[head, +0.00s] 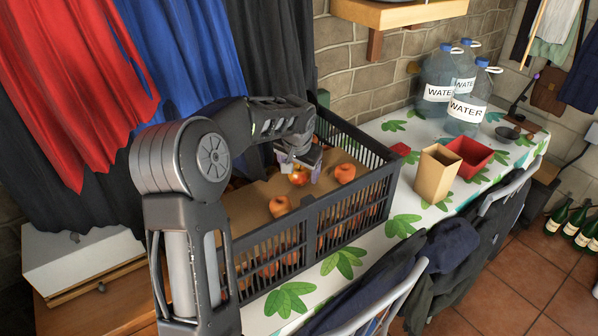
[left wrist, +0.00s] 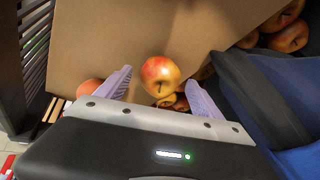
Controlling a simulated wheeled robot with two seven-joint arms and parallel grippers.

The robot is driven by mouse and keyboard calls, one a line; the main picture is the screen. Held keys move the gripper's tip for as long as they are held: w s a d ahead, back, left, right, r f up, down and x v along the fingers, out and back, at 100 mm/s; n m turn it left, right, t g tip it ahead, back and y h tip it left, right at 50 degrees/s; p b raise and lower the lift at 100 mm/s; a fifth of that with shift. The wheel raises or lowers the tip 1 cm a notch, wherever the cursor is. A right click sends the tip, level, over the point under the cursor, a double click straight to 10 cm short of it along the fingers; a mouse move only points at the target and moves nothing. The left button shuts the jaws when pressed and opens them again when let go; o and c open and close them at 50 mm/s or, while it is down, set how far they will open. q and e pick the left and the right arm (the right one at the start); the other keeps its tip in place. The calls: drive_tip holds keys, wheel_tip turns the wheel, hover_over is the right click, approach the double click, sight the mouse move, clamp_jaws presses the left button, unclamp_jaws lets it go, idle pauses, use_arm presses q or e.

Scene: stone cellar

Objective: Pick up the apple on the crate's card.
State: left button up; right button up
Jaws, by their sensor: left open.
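The black slatted crate (head: 345,217) holds several red-yellow apples and a brown card (head: 246,204). My left gripper (head: 300,170) is inside the crate, open, with its pale lilac fingers pointing down. A red-yellow apple (head: 299,175) shows between the fingers. In the left wrist view this apple (left wrist: 160,77) sits between the two fingertips, over the edge of the card (left wrist: 150,30), with a gap on each side. Two more apples show near the card in the head view, one to the right (head: 345,173) and one nearer (head: 280,206). My right gripper is not in view.
The crate stands on a leaf-patterned table (head: 342,262). To its right are a tan box (head: 437,174), a red box (head: 470,156) and large water bottles (head: 468,103). Cloths (head: 185,50) hang close behind my left arm. Draped chairs (head: 440,250) line the near side.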

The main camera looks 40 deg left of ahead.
use_arm(q)
drive_tip(key=shift+w+a+f, duration=0.15)
drive_tip(key=shift+w+f, duration=0.05)
drive_tip(key=shift+f, duration=0.3)
drive_tip(key=shift+c, duration=0.5)
drive_tip(key=c, duration=1.4)
drive_tip(key=shift+r, duration=0.15)
drive_tip(key=shift+r+b, duration=0.35)
drive_tip(key=shift+r, duration=0.55)
drive_tip(key=shift+s+a+r+b, duration=0.15)
drive_tip(key=shift+s+r+b, duration=0.25)
drive_tip(key=shift+r, duration=0.25)
drive_tip(key=s+a+b, duration=0.1)
drive_tip(key=s, duration=0.4)
drive_tip(key=s+a+b, duration=0.1)
drive_tip(key=s+a, duration=0.1)
drive_tip(key=s, duration=0.4)
drive_tip(key=s+a+b, duration=0.1)
drive_tip(key=s, duration=0.4)
drive_tip(key=shift+s+a+r+b, duration=0.1)
drive_tip(key=shift+s+a+b, duration=0.2)
drive_tip(key=shift+a+b, duration=0.1)
drive_tip(key=shift+c, duration=0.2)
